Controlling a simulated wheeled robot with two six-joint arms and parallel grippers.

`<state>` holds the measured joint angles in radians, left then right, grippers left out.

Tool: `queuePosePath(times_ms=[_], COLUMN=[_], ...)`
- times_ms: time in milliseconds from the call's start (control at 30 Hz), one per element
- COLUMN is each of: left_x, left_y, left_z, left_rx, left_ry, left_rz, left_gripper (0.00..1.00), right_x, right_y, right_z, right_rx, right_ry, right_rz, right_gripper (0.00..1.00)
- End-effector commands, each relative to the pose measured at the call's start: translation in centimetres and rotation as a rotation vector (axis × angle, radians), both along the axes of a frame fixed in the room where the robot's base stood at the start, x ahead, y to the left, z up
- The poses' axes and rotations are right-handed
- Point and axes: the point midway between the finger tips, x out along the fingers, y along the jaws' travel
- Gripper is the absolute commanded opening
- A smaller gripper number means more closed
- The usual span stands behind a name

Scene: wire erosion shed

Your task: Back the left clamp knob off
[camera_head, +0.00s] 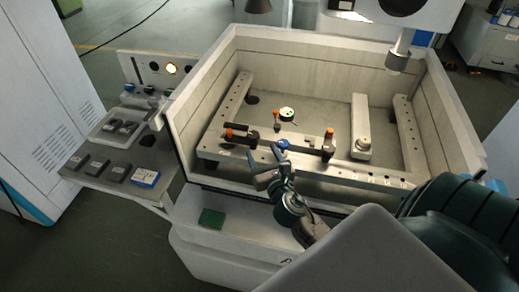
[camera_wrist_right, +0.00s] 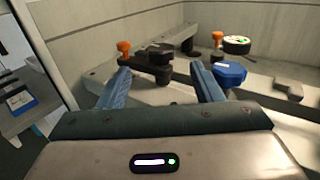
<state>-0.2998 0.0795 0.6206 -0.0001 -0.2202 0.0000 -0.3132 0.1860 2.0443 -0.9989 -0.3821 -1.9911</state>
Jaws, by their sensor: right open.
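The left clamp (camera_head: 240,137) is a dark bar on the front rail of the tank, with an orange knob (camera_head: 229,132) at its left end and a dark round piece at its right end. In the right wrist view the orange knob (camera_wrist_right: 124,46) stands upright, beside the black clamp body (camera_wrist_right: 150,66). My right gripper (camera_head: 269,165) is open and empty in front of the rail, to the right of the left clamp. In the wrist view its fingers (camera_wrist_right: 161,86) frame the clamp's black end, apparently with a gap. My left gripper is out of view.
A blue knob (camera_wrist_right: 229,74) is close to my right finger. The right clamp (camera_head: 322,151) with an orange top is farther right on the rail. A dial indicator (camera_head: 287,114) stands behind. Tank walls (camera_head: 300,48) surround the fixture. A side shelf (camera_head: 112,172) holds small blocks.

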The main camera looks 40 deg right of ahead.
Motion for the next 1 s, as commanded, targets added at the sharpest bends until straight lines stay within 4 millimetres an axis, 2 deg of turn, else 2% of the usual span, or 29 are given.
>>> queuePosePath(times_ms=[333, 467, 567, 1000], left_x=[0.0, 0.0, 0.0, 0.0], left_y=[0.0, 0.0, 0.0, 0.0], left_z=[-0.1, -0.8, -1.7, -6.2], left_rx=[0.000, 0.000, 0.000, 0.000], left_ry=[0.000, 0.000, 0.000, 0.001], left_rz=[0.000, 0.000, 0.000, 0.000], left_gripper=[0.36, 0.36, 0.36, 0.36], right_x=[-0.1, 0.0, 0.2, 0.9], right_y=[0.1, 0.2, 0.5, 1.6], right_z=[0.0, -0.2, -0.3, -0.4], right_rx=[0.011, 0.122, 0.312, 1.461], right_ry=[-0.003, -0.040, -0.106, -0.562], right_rz=[-0.001, -0.014, -0.034, -0.107], right_gripper=[0.59, 0.59, 0.59, 0.59])
